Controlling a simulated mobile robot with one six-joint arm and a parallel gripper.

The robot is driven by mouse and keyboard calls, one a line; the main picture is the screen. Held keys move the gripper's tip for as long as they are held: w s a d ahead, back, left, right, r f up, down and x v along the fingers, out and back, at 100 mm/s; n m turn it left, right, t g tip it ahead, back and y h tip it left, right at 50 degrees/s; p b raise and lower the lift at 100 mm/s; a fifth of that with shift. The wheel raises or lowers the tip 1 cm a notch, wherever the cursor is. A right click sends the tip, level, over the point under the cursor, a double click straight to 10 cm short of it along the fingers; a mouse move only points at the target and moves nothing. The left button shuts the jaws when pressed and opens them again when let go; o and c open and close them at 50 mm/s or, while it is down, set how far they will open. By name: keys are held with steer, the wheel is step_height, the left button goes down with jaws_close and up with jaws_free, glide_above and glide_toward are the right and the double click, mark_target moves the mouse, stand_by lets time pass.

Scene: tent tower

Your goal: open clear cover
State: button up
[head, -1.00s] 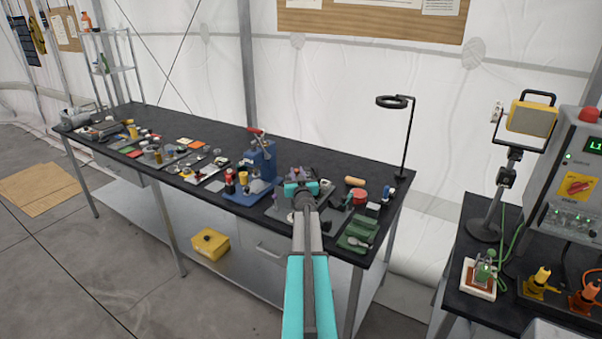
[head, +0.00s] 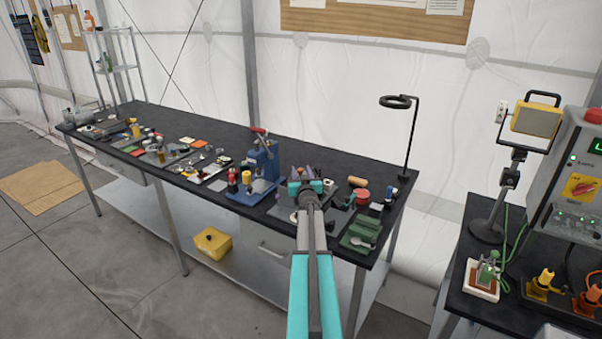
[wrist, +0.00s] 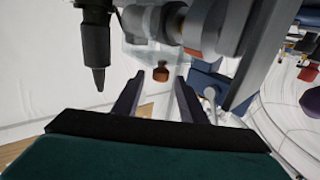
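My gripper (head: 302,172) is over the right part of the black workbench, its two dark fingers pointing away from me. In the wrist view my gripper (wrist: 160,88) is open, its fingers well apart. A small reddish-brown knob (wrist: 161,74) shows between and just beyond the fingertips; I see no finger contact with it. Behind the knob is a pale see-through panel (wrist: 138,56), which looks like the clear cover. Grey cylindrical parts hide some of it. In the head view my gripper and arm hide this spot, so I cannot tell the cover there.
A blue press (head: 264,160) with a red handle stands just left of my gripper. A ring lamp (head: 397,101) rises at the bench's right end. A green tray (head: 360,236) lies near the front right. Small parts crowd the bench's left side.

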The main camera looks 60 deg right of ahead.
steer(key=shift+r, duration=0.55)
step_height(320, 180, up, 2)
steer(key=shift+r, duration=0.1)
steer(key=r+b+v, duration=0.1)
steer(key=b+v, duration=0.1)
steer(key=v, duration=1.4)
steer(key=shift+w+a+r+b, duration=0.2)
steer(key=shift+w+a+b, duration=0.05)
steer(key=shift+w+b, duration=0.1)
